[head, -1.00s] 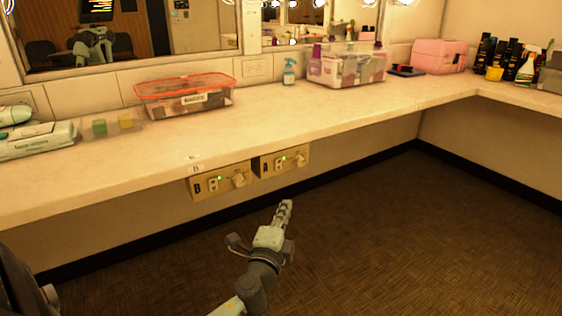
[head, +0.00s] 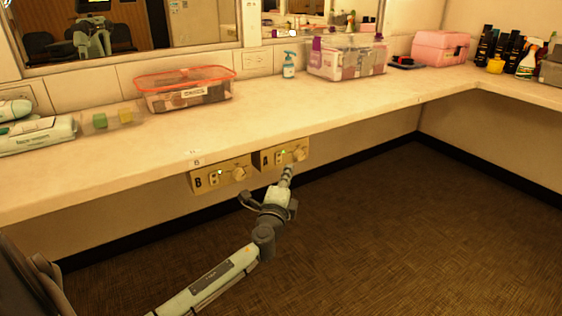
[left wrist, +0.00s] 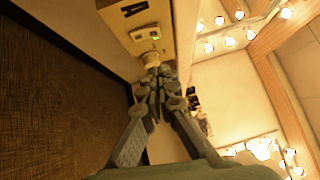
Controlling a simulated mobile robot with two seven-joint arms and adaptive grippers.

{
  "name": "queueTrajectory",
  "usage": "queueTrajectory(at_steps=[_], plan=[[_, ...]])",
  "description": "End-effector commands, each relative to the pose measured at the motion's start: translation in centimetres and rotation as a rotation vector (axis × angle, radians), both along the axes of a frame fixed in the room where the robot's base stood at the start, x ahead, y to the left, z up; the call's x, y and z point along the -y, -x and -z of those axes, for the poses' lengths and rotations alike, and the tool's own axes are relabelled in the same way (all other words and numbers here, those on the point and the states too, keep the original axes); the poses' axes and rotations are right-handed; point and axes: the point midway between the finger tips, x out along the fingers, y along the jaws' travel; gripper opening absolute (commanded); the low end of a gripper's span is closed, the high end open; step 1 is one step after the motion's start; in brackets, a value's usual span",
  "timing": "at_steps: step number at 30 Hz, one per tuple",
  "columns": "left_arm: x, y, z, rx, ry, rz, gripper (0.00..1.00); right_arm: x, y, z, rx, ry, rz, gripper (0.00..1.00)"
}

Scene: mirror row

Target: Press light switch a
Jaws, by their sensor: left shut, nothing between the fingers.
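Light switch a (head: 280,157) is the small rocker on the beige panel marked A, under the counter's front edge, with a green light beside it and a round knob (head: 299,155) to its right. In the left wrist view the switch (left wrist: 145,34) and the knob (left wrist: 150,58) show straight ahead of the fingers. My left gripper (head: 287,169) is shut and empty. Its tips are just below panel A in the head view, close to the knob in the wrist view. I cannot tell whether they touch. My right gripper is not in view.
A similar panel B (head: 221,176) sits left of panel A. The white counter (head: 330,115) above carries an orange-lidded box (head: 185,90), a clear bin (head: 347,62) and a blue pump bottle (head: 289,65). The carpet (head: 420,230) in front is clear.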

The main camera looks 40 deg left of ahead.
Motion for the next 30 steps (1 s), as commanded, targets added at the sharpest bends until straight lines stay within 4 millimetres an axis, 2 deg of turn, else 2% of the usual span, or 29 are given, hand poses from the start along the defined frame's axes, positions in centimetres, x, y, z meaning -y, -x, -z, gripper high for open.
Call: queueTrajectory(at_steps=[2, 6, 10, 26, 28, 30], plan=[[-0.7, -1.5, -0.3, 0.002, -0.002, -0.002, 0.0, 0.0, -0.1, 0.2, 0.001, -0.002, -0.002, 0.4], [-2.7, -2.2, -0.5, -0.002, -0.002, -0.001, 0.0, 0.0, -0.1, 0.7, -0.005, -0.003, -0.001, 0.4], [-3.8, -2.7, -0.6, 0.0, -0.001, -0.001, 0.0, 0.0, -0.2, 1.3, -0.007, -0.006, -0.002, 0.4], [-4.5, -2.9, -0.5, 0.0, 0.002, 0.0, 0.0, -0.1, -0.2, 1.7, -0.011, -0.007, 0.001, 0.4], [-4.8, -3.0, -0.8, -0.002, 0.004, -0.001, 0.0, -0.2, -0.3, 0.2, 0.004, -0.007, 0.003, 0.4], [-4.8, -3.0, -0.8, -0.002, 0.003, -0.002, 0.0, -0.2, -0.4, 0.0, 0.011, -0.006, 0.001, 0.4]])
